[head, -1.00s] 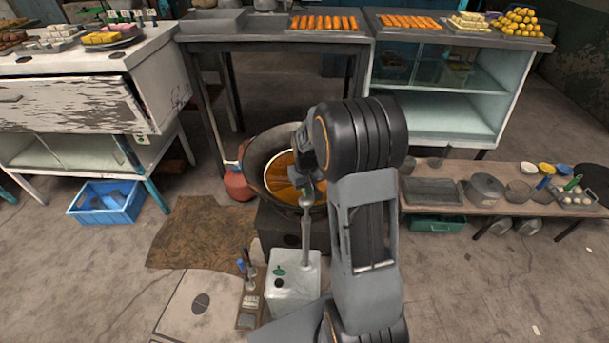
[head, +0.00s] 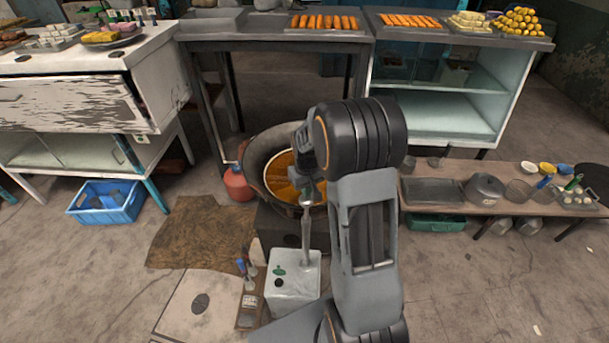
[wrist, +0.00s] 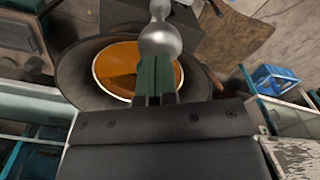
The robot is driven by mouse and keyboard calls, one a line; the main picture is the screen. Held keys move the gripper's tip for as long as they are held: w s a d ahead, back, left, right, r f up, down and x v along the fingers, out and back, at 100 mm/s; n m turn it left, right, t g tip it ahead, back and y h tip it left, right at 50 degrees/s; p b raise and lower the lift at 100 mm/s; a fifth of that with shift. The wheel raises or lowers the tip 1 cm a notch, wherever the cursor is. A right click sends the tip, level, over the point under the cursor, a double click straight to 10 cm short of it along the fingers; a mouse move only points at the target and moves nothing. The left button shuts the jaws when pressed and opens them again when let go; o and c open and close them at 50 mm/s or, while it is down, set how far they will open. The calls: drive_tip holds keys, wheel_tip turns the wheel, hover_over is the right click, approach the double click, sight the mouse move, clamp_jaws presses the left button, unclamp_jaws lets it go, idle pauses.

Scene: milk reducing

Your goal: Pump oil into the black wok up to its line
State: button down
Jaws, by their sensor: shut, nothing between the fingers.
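The black wok (head: 262,150) sits on a dark stove, tilted in view, with orange oil (head: 282,180) inside. A pale ring edges the oil; in the wrist view the oil (wrist: 112,68) appears to reach it, though I cannot judge the exact level. A white oil canister (head: 292,283) stands in front of the wok with an upright metal pump (head: 306,235). My gripper (head: 308,190) is shut and empty at the pump top. In the wrist view the closed fingertips (wrist: 156,62) overlap the rounded metal pump head (wrist: 160,40); contact is unclear. My arm hides the wok's right side.
A red gas bottle (head: 237,186) stands left of the wok. A small rack with utensils (head: 247,300) is beside the canister. A low bench with pots (head: 430,192) is at right, and a blue crate (head: 105,205) at left. Floor between is mostly clear.

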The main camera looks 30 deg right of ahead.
drive_tip(key=shift+f+b, duration=3.15)
drive_tip(key=shift+f, duration=1.3)
drive_tip(key=shift+r+p, duration=3.7)
drive_tip(key=shift+r, duration=1.15)
drive_tip(key=shift+f, duration=0.2)
drive_tip(key=shift+f+b, duration=3.6)
drive_tip(key=shift+f, duration=1.05)
drive_tip(key=shift+r+p, duration=3.7)
drive_tip(key=shift+r, duration=1.15)
drive_tip(key=shift+f, duration=0.2)
